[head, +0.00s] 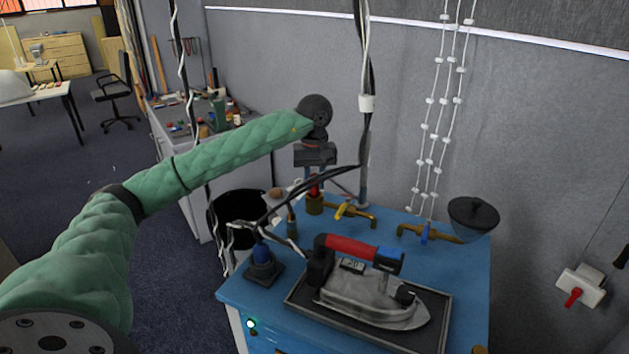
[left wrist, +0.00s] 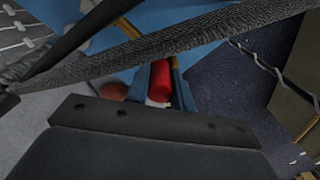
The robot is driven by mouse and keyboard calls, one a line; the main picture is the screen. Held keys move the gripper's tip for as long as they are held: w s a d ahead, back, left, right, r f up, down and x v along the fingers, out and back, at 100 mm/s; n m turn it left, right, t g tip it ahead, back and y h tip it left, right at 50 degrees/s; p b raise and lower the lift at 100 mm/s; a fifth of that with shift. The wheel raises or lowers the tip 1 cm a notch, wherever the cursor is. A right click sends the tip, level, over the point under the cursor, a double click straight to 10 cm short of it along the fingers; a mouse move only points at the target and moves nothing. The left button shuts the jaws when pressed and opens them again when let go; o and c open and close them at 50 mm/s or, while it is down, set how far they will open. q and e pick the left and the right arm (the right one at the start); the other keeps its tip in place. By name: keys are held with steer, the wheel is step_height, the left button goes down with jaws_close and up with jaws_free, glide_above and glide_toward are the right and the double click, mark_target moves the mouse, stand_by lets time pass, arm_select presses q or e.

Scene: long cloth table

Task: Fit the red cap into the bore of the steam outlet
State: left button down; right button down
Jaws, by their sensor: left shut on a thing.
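My left gripper (head: 315,172) points down over the back left of the blue table. It is shut on the red cap (head: 315,187). In the left wrist view the red cap (left wrist: 160,76) is a red cylinder between the two fingers (left wrist: 160,90). A short brass cylinder (head: 315,206), which looks like the steam outlet, stands upright directly below the cap in the head view. The cap's lower end is at or just above its top; I cannot tell whether it has entered the bore. The bore is hidden. My right gripper is not in view.
An iron (head: 375,300) with a red handle sits on a dark tray (head: 433,338) at the front. Brass taps (head: 357,214) stand right of the outlet. Black and white cables (head: 295,190) hang close to the gripper. A blue fitting (head: 262,258) stands front left.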

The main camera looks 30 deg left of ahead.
mark_target(315, 175)
arm_select(q)
steer(key=shift+f+b, duration=0.7)
steer(key=shift+f, duration=0.15)
steer(key=c, duration=1.1)
jaws_free()
steer(key=shift+r+b, duration=0.3)
steer(key=shift+r, duration=0.15)
steer(key=shift+r+b, duration=1.05)
steer(key=shift+r, duration=2.45)
